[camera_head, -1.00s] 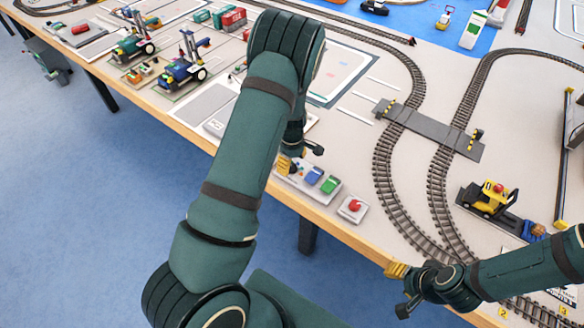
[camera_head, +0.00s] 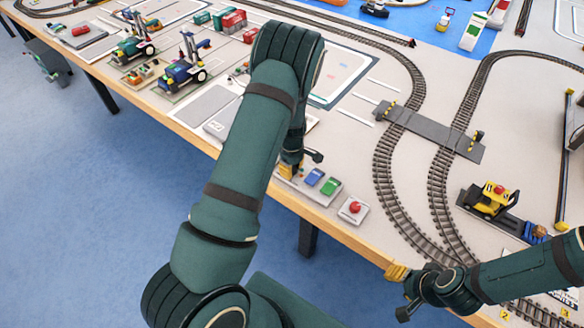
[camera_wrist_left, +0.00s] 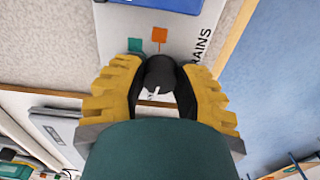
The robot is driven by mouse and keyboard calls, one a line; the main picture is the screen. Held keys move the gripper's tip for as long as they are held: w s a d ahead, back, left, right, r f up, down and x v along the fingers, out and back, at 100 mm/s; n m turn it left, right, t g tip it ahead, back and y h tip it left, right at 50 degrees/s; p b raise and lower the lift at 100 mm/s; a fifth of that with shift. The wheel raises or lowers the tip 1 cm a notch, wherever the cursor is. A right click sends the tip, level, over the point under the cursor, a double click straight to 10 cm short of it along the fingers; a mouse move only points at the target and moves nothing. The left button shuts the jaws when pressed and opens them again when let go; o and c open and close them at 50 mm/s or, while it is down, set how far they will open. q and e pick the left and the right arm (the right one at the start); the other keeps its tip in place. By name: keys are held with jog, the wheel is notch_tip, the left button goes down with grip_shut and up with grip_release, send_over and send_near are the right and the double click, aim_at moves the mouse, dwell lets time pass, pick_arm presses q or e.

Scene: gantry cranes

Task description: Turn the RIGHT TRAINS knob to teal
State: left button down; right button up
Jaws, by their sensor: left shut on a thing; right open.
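In the left wrist view a black round knob (camera_wrist_left: 160,73) with a small white mark stands on a grey panel (camera_wrist_left: 185,25) lettered "RAINS"; the word's start is hidden. A teal square (camera_wrist_left: 135,45) and an orange square (camera_wrist_left: 159,35) lie beside the knob. My left gripper (camera_wrist_left: 160,80) has its yellow fingers shut on the knob from both sides. In the head view my left gripper (camera_head: 289,170) is at the panel's left end and hides the knob. My right gripper (camera_head: 399,287) is open and empty near the table's front edge.
Blue (camera_head: 314,177) and green (camera_head: 330,186) buttons sit just right of my left gripper. A red button box (camera_head: 354,208) is further right. Train tracks (camera_head: 390,185) curve behind it. A yellow vehicle (camera_head: 490,200) stands at the right.

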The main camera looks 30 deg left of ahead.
pick_arm(q)
jog(key=m+b, duration=0.1)
jog(key=m, duration=0.4)
jog(key=shift+m, duration=0.4)
jog(key=m+b, duration=0.1)
jog(key=m, duration=0.5)
jog(key=shift+b, duration=0.3)
jog(key=m+b, duration=0.1)
jog(key=m, duration=0.5)
jog(key=shift+m, duration=0.3)
jog(key=m, duration=0.5)
jog(key=shift+b, duration=0.4)
pick_arm(e)
jog(key=f, duration=0.1)
jog(key=s+f, duration=0.1)
jog(key=f, duration=0.2)
jog(key=shift+s+a+f, duration=0.15)
jog(key=shift+s, duration=0.1)
pick_arm(q)
jog(key=shift+m, duration=0.3)
jog(key=c, duration=0.6)
grip_release()
